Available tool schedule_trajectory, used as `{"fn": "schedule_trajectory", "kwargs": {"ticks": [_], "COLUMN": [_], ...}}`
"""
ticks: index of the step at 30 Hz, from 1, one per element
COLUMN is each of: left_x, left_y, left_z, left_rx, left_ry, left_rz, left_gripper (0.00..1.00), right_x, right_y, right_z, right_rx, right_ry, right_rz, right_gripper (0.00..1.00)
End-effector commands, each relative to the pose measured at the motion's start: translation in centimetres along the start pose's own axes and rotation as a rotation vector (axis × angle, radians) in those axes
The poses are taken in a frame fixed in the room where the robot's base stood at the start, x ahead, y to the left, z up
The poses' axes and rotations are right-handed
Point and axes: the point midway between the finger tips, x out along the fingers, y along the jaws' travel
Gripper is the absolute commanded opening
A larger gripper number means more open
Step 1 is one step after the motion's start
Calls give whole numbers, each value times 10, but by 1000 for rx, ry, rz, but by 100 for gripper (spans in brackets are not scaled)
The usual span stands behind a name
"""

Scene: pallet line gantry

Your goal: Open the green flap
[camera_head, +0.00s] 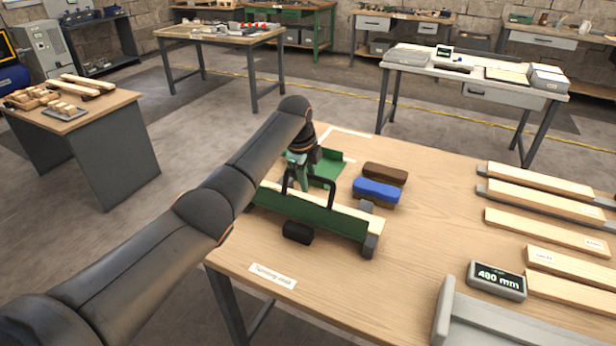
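A long dark green flap (312,221) stands along the front of a fixture on the wooden workbench (420,278). It looks raised, with a pale wooden strip just behind it. A black block (297,232) sits low at its front side; I cannot tell if it is a handle. My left gripper (309,200) points down just above and behind the flap's top edge, left of its middle. Its black fingers look spread apart with nothing clear between them. I cannot tell whether they touch the flap. My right gripper is out of view.
A blue-topped brush-like block (377,191) and a brown one (385,173) lie right of the fixture. Several wooden slats (545,233) lie at right. A display (497,281) reads 480 mm beside a grey channel (530,325). The bench middle is clear.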

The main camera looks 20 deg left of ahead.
Motion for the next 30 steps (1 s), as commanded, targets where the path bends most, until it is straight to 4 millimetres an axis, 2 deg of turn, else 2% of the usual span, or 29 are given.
{"fn": "schedule_trajectory", "kwargs": {"ticks": [10, 14, 17, 24, 30], "left_x": [-3, -11, -25, -80, -113], "left_y": [-2, -2, -2, -1, -1], "left_z": [0, 0, 1, 1, 0], "left_rx": [0, 0, 0, -1, 0], "left_ry": [-1, -1, -2, -1, -1], "left_rz": [-5, -7, -8, -9, -6], "left_gripper": [50, 50, 50, 50, 50], "right_x": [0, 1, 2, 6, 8], "right_y": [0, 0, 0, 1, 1], "right_z": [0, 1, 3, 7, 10], "right_rx": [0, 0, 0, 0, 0], "right_ry": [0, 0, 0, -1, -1], "right_rz": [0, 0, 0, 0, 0], "right_gripper": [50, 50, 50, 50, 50]}}
